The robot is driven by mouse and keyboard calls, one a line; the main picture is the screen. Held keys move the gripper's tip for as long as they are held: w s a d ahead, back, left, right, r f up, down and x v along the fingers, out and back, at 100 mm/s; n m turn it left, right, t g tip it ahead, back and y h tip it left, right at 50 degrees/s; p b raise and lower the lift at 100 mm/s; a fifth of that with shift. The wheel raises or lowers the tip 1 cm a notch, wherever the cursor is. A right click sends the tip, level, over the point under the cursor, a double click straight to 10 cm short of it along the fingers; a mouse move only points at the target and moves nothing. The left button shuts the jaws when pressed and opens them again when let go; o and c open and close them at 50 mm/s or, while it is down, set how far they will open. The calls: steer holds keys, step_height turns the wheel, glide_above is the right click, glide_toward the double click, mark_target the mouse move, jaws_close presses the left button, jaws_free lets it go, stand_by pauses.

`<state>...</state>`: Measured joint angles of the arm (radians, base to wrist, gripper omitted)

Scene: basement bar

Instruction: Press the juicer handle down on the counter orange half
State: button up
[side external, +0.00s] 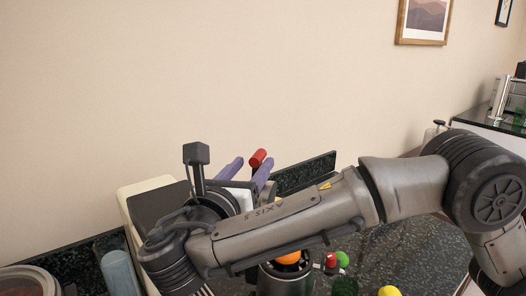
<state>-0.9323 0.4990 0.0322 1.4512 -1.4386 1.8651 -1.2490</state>
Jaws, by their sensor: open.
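My gripper (253,163) shows behind my forearm, with two purple fingers spread apart and pointing away. A red cylinder (259,157), which looks like the juicer handle's grip, shows at the fingertips, in line with the gap between them; I cannot tell whether they touch it. An orange half (288,257) sits low in the middle, in the top of a dark round metal body (286,278) that looks like the juicer's base. My forearm hides the upper part of the orange and most of the juicer between base and handle.
The dark speckled counter (425,250) carries a green ball (342,259), a small red item (330,262), a yellow ball (388,291) and a dark green item (344,286) right of the base. A pale blue cylinder (118,272) and a round container (30,281) stand at left.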

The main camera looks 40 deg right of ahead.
mark_target(263, 152)
steer(key=x, duration=0.7)
steer(key=shift+d, duration=0.1)
steer(key=shift+c, duration=0.2)
jaws_close()
stand_by(1.1)
